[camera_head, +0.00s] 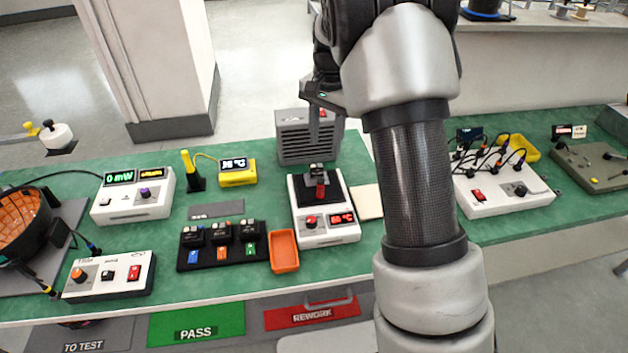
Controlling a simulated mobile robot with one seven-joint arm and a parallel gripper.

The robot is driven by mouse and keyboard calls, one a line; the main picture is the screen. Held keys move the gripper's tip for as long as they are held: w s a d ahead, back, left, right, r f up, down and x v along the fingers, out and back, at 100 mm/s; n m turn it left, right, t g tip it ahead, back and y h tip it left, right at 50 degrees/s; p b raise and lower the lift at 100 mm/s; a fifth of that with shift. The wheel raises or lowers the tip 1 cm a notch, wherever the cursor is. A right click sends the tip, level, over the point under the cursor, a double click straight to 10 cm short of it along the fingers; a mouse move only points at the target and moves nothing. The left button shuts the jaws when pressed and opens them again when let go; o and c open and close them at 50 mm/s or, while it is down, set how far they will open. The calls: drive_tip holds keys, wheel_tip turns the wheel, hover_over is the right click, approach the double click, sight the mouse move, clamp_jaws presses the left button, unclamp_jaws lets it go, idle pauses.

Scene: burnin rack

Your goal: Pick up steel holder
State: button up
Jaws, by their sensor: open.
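A small grey metal piece with a red part (319,183) stands on the black plate of a white heater unit (331,235) with a red display. It looks like the steel holder, but it is too small to be sure. My gripper (314,140) hangs above and behind that piece, in front of a grey ribbed box, with its fingers pointing down. It is open and appears empty. My forearm covers the area right of the heater.
An orange tray (284,251) and a black rack (221,246) with three dark modules are left of the heater. A grey ribbed box (309,138) stands behind it. A white cabled unit (500,192) is right of my arm.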

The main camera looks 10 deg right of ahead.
approach(322, 181)
wheel_tip(322, 181, down, 5)
drive_tip(key=shift+f, duration=0.1)
drive_tip(key=shift+w+a+f, duration=0.1)
drive_tip(key=shift+f, duration=1.3)
drive_tip(key=shift+w+a+f, duration=0.1)
drive_tip(key=shift+f, duration=1.3)
clamp_jaws()
